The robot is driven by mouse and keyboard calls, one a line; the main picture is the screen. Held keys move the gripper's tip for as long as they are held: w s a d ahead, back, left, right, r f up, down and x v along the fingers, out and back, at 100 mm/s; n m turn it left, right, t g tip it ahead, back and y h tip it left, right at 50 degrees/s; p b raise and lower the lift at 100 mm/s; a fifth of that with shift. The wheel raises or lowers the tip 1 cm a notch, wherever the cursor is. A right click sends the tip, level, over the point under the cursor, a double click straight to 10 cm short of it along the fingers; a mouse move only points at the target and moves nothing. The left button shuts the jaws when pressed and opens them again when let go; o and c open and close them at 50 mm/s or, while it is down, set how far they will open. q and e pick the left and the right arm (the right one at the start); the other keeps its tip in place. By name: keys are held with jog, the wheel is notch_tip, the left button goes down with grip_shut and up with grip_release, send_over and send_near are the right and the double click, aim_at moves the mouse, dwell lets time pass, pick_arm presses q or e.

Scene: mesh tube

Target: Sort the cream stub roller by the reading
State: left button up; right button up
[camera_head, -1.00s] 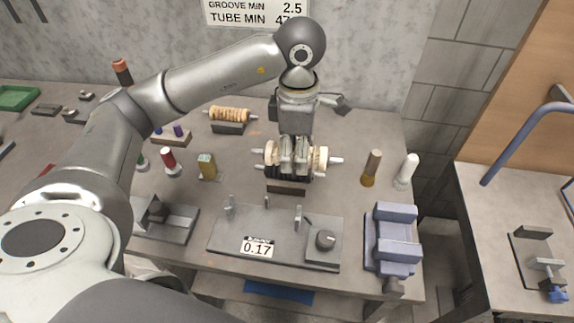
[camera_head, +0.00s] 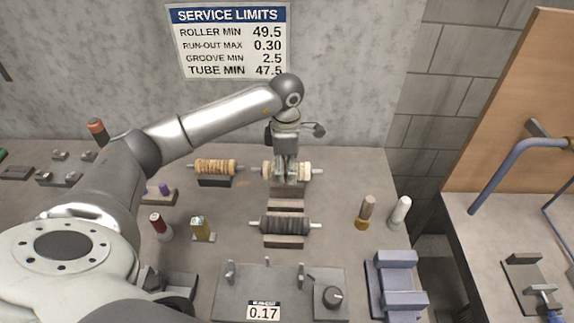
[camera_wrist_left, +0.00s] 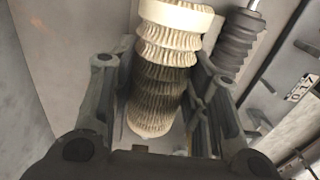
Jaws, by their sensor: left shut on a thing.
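The cream stub roller (camera_head: 304,171) is ribbed, with a thin grey shaft, and lies level across my left gripper (camera_head: 286,172). The gripper is shut on its middle, at the back of the bench over a rear rest (camera_head: 288,191). I cannot tell whether the roller touches that rest. In the left wrist view the ribbed roller (camera_wrist_left: 172,50) lies between the fingers. The run-out fixture (camera_head: 283,283) at the front shows 0.17 on its display (camera_head: 263,313). The wall sign (camera_head: 229,40) lists roller min 49.5 and run-out max 0.30. My right gripper is not in view.
A dark ribbed roller (camera_head: 285,224) sits on a nearer rest. A tan roller (camera_head: 216,166) sits on a rest to the left. A blue-grey vise (camera_head: 395,285) stands front right.

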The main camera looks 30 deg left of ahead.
pick_arm(q)
notch_tip(320, 180, down, 3)
jog(key=shift+a+f+b, duration=0.1)
jog(key=shift+b, duration=0.6)
jog(key=shift+f+b, duration=0.4)
jog(key=shift+f, duration=0.3)
jog(key=shift+f+b, duration=0.6)
jog(key=shift+f, duration=0.25)
jog(key=shift+f+b, duration=1)
jog(key=shift+b, duration=0.15)
jog(key=shift+b, duration=0.3)
dwell(0.5)
jog(key=o, duration=1.5)
jog(key=shift+c, duration=0.2)
